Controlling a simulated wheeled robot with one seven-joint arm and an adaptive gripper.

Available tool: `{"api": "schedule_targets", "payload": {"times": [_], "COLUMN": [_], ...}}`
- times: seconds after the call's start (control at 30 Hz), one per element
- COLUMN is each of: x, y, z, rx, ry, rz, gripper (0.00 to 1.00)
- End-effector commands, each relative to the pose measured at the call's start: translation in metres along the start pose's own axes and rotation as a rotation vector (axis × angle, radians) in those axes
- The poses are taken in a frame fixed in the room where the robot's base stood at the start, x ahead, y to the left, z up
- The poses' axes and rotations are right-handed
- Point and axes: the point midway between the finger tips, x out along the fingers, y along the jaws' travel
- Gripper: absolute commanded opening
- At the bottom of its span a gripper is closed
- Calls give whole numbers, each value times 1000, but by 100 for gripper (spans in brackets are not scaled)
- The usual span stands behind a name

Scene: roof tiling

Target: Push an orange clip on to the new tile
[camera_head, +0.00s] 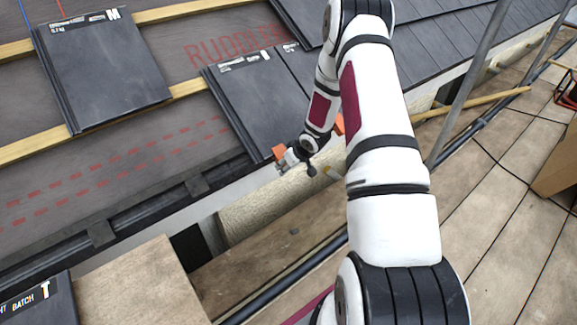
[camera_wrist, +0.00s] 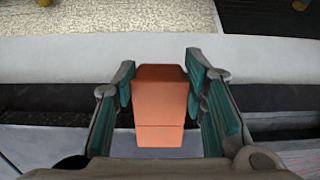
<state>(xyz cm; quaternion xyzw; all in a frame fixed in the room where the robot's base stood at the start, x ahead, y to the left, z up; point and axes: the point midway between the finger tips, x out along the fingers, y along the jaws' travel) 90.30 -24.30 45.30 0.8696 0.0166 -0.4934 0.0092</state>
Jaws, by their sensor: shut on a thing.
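My gripper (camera_wrist: 161,98) is shut on an orange clip (camera_wrist: 160,105), held between its two teal-padded fingers in the wrist view. In the head view the orange clip (camera_head: 279,152) shows at the end of my arm, by the lower left corner of a dark tile (camera_head: 246,105) at the eave. That tile lies on the roof and joins the tiled area to its right. Another orange piece (camera_head: 339,124) shows partly behind my arm. I cannot tell whether the held clip touches the tile.
A loose dark tile (camera_head: 103,70) lies across the battens at upper left. A wooden board (camera_head: 140,285) and a tile (camera_head: 40,304) are at lower left. Scaffold poles (camera_head: 465,80) and a plank deck (camera_head: 500,215) are on the right. A gutter (camera_head: 105,231) runs along the eave.

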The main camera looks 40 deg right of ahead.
Motion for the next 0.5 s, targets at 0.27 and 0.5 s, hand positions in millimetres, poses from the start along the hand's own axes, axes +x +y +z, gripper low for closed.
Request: {"api": "schedule_targets", "payload": {"times": [0.27, 0.5], "x": [-1, -1], "y": [0, 0], "z": [-6, -9], "rx": [-1, -1], "ry": [6, 6], "rz": [1, 1], "gripper": [0, 0]}}
